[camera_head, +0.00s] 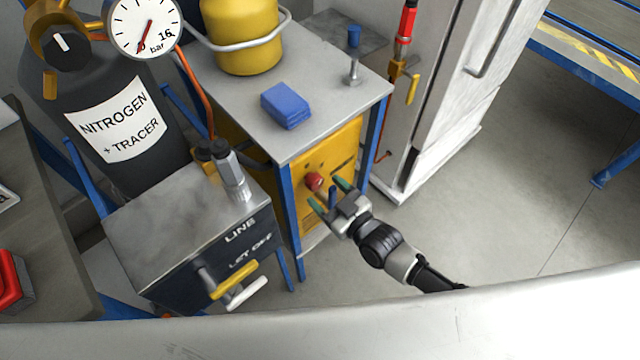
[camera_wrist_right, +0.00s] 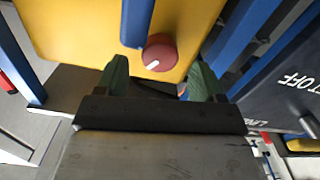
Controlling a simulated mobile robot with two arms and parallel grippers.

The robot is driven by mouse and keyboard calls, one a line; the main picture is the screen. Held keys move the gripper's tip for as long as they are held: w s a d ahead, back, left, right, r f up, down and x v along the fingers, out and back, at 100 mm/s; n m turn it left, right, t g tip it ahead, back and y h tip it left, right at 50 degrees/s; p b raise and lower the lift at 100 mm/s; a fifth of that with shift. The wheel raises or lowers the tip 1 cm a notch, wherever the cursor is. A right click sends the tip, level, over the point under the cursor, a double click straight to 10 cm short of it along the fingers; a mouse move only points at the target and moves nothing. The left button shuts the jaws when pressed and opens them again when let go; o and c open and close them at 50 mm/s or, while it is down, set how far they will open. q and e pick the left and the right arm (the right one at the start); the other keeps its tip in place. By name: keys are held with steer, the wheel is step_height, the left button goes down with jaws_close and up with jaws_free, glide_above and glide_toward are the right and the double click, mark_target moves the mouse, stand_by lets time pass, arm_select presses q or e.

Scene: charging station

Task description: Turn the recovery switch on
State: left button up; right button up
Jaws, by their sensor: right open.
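The switch is a round red knob (camera_head: 314,181) on the front of a yellow unit (camera_head: 335,165) under a grey-topped bench. In the right wrist view the knob (camera_wrist_right: 160,52) shows a white pointer mark on its face. My right gripper (camera_head: 330,194) is open, with its green fingertips in front of the yellow panel, close to the knob. In the right wrist view the knob shows just beyond the gap between the two fingers (camera_wrist_right: 160,78); I cannot tell whether they touch it. A blue bar (camera_wrist_right: 137,20) stands beside the knob there. My left gripper is not in view.
The grey bench top (camera_head: 335,80) above holds a blue block (camera_head: 286,106) and a yellow cylinder (camera_head: 242,38). A box with yellow and white valve levers (camera_head: 236,283) stands left of my gripper. A white cabinet (camera_head: 440,100) stands behind right. The floor (camera_head: 540,200) to the right is clear.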

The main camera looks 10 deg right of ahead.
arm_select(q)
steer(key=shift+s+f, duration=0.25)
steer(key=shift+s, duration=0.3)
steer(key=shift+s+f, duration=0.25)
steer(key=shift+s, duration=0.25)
arm_select(e)
steer(key=v, duration=0.8)
arm_select(q)
steer(key=shift+p, duration=0.3)
